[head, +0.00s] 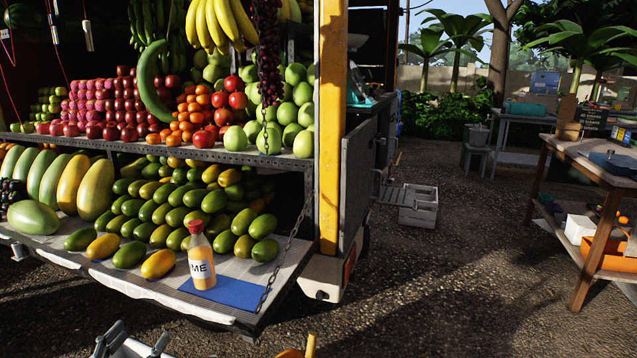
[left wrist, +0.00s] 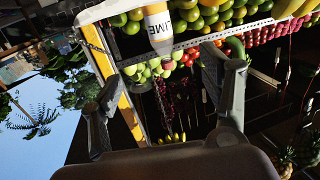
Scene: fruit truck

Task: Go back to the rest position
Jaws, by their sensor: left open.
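My left gripper (head: 139,337) shows at the bottom edge of the head view, in front of the truck's lowered tailgate shelf (head: 222,312). In the left wrist view its two fingers (left wrist: 162,72) are spread wide with nothing held between them. A bottle (head: 201,263) with a red cap and a white label stands upright on a blue mat (head: 240,291) on the shelf. It shows upside down in the left wrist view (left wrist: 158,28), beyond the fingers and apart from them. My right gripper is not in view.
Mangoes (head: 187,220) and melons fill the shelf behind the bottle. A chain (head: 285,255) slants down to the shelf's right corner, near the yellow post (head: 332,130). Grey crates (head: 418,207) and a wooden table (head: 590,165) stand right. Open gravel lies between.

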